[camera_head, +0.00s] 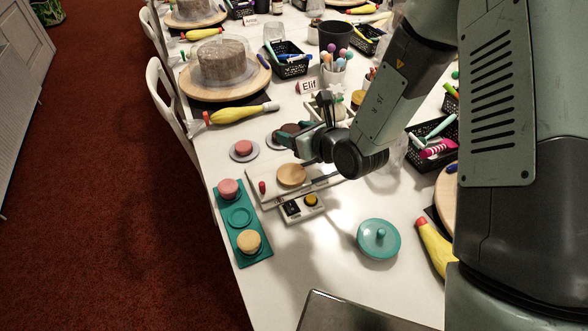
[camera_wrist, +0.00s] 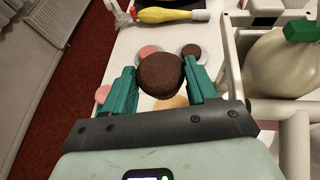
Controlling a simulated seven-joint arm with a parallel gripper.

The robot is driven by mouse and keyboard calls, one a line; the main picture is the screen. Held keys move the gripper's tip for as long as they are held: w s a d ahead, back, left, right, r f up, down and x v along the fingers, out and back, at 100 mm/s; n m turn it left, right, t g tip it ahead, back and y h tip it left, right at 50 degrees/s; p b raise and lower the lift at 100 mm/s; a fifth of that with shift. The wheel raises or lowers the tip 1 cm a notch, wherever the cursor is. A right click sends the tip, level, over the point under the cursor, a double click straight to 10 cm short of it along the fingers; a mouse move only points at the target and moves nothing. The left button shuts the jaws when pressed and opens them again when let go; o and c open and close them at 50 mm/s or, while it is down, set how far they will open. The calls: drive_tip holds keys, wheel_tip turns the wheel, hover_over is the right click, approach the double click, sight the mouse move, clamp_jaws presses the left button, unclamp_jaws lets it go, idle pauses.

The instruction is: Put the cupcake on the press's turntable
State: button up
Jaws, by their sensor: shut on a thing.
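My gripper (camera_head: 287,136) is shut on a dark brown cupcake (camera_wrist: 160,76), held between its teal fingers (camera_wrist: 158,84) in the wrist view. In the head view the cupcake (camera_head: 289,128) is partly hidden by the gripper. The press's turntable (camera_head: 291,175) is a round, tan disc on a white base (camera_head: 262,200). Its top is bare and it lies nearer the camera than the gripper. In the wrist view the disc (camera_wrist: 172,102) shows partly below the cupcake, mostly hidden. The cupcake appears above it and apart from it.
A teal tray (camera_head: 239,231) holds a pink and a yellow cupcake, with an empty middle place. A pink cupcake (camera_head: 243,147) sits on a grey plate. A button box (camera_head: 302,208) stands before the press. A teal lid (camera_head: 378,239) lies to the right. The front table is mostly clear.

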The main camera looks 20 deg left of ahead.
wheel_tip(320, 180, down, 12)
drive_tip(key=shift+f, duration=0.2)
idle(0.4)
drive_tip(key=shift+f, duration=0.2)
drive_tip(key=o, duration=1.1)
drive_tip(key=shift+c, duration=0.2)
drive_tip(key=shift+r, duration=0.2)
drive_tip(key=v, duration=1.2)
